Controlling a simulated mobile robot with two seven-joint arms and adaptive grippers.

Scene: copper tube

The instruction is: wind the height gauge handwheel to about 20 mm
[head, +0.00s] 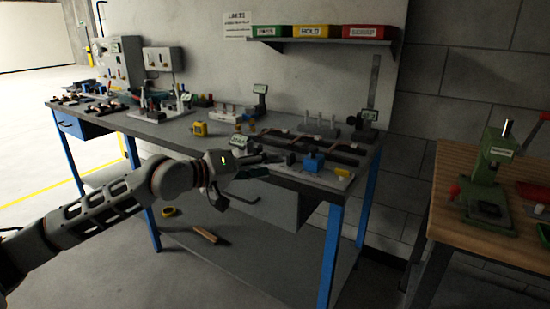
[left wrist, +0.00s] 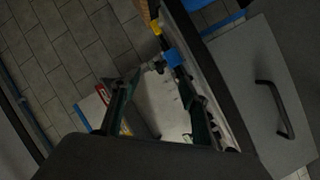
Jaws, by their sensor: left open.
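What looks like the height gauge (head: 373,88) stands at the back right of the workbench in the head view. My left gripper (head: 278,163) is at the front edge of the bench, beside a blue block, well in front of the gauge. In the left wrist view its two dark green fingers (left wrist: 158,100) are spread apart with nothing clearly between them. My right gripper does not show.
The bench (head: 195,142) is crowded with fixtures. The blue block (head: 314,161) sits near the front edge, a yellow block (head: 200,128) further left. Coloured bins (head: 310,32) stand on a wall shelf. A wooden table (head: 455,205) with a green press (head: 487,170) is at right.

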